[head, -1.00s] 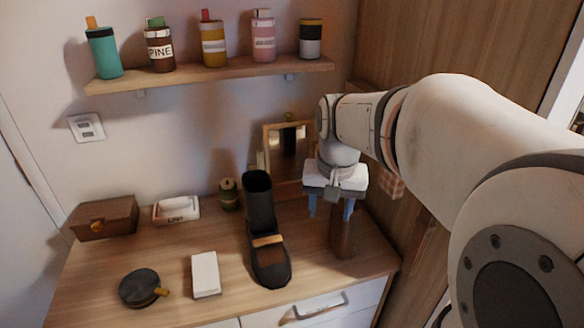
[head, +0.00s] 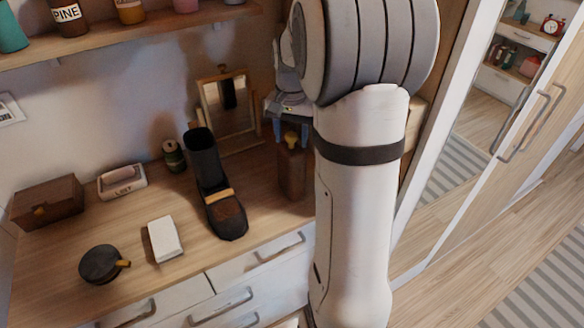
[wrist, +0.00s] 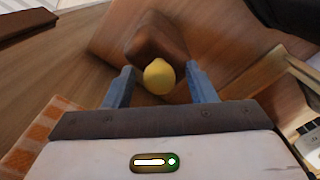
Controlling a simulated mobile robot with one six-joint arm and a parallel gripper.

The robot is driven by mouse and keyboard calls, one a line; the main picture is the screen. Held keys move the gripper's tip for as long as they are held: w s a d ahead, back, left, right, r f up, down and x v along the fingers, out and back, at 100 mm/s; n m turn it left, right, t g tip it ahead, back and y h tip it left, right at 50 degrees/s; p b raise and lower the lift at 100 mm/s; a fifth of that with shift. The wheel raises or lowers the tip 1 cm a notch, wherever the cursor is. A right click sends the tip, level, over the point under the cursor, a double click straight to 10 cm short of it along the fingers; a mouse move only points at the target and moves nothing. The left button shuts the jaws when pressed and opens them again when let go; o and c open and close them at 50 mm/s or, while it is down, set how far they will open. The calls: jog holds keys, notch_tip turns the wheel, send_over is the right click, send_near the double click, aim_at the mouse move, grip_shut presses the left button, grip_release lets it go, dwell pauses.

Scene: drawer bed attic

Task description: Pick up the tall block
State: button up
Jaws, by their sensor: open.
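The tall block (head: 292,174) is a dark brown upright piece at the right end of the wooden desk, with a yellow rounded knob (head: 291,140) at its top. My gripper (head: 290,132) is open, pointing down over it, with its blue fingers at about the height of the knob. In the wrist view the yellow knob (wrist: 158,77) shows between the two fingers of my gripper (wrist: 160,72), and the brown block (wrist: 157,40) shows beyond it. My arm hides part of the area to the right of the block.
A framed mirror (head: 228,103) is behind. A white box (head: 165,239), a round dark tin (head: 100,264) and a brown chest (head: 48,201) are farther left. A shelf (head: 130,36) hangs above.

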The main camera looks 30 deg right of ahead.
jog(key=shift+s+f, duration=0.1)
jog(key=shift+f, duration=0.3)
jog(key=shift+c, duration=0.2)
grip_shut()
